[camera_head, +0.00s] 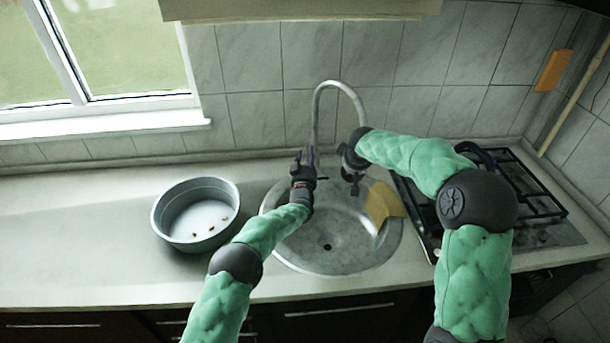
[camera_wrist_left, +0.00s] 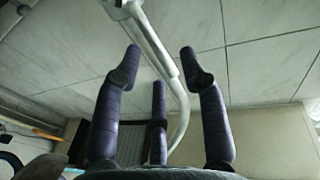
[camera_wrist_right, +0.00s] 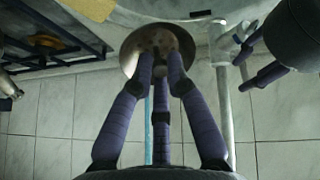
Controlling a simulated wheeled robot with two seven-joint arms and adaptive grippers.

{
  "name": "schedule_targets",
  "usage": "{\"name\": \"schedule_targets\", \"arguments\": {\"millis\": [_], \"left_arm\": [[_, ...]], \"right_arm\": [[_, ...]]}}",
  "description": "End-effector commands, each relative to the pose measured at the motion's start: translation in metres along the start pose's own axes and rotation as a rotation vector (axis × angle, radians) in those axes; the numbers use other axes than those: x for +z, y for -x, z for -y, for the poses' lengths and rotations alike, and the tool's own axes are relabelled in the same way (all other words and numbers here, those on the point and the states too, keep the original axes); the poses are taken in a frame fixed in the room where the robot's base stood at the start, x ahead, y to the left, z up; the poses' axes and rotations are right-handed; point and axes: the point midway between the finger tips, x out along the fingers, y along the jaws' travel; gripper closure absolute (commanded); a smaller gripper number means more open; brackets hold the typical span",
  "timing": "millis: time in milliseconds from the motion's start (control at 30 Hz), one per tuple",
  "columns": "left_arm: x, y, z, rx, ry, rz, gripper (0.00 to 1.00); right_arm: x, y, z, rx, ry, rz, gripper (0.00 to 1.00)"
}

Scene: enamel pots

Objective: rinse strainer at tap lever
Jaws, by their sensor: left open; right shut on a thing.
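A curved grey tap (camera_head: 338,84) rises behind the round steel sink (camera_head: 285,253). In the right wrist view, a small lever (camera_wrist_right: 245,42) sticks out from the tap post (camera_wrist_right: 224,90). My left gripper (camera_head: 308,158) is open and empty at the tap's left; the tap pipe also shows beyond its fingers in the left wrist view (camera_wrist_left: 160,60). My right gripper (camera_head: 352,178) is right of the tap, over the sink. In the right wrist view its fingers are shut on the strainer (camera_wrist_right: 158,38), a round, perforated metal disc. The strainer is hard to make out in the head view.
A grey pot (camera_head: 166,224) with several small bits inside stands left of the sink. A yellow cloth (camera_head: 383,203) lies at the sink's right edge. A black stove (camera_head: 540,215) is to the right. The counter (camera_head: 70,235) at far left is clear.

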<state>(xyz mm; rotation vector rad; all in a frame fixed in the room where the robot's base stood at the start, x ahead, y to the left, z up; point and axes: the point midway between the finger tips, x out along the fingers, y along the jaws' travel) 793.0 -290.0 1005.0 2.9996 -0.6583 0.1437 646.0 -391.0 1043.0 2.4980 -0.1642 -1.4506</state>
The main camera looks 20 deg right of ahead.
Motion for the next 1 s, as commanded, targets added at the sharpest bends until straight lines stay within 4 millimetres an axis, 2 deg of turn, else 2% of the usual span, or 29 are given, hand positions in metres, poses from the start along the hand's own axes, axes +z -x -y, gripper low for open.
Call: {"name": "schedule_targets", "arguments": {"millis": [600,800,1000], "left_arm": [[0.000,0.083,0.000,0.001,0.000,0.001,0.58],[0.000,0.096,0.000,0.000,0.000,0.000,0.58],[0.000,0.098,0.000,0.000,0.000,-0.001,0.58]], "right_arm": [[0.000,0.000,0.000,0.000,0.000,0.000,1.00],[0.000,0.000,0.000,0.000,0.000,0.000,1.00],[0.000,0.000,0.000,0.000,0.000,0.000,1.00]]}}
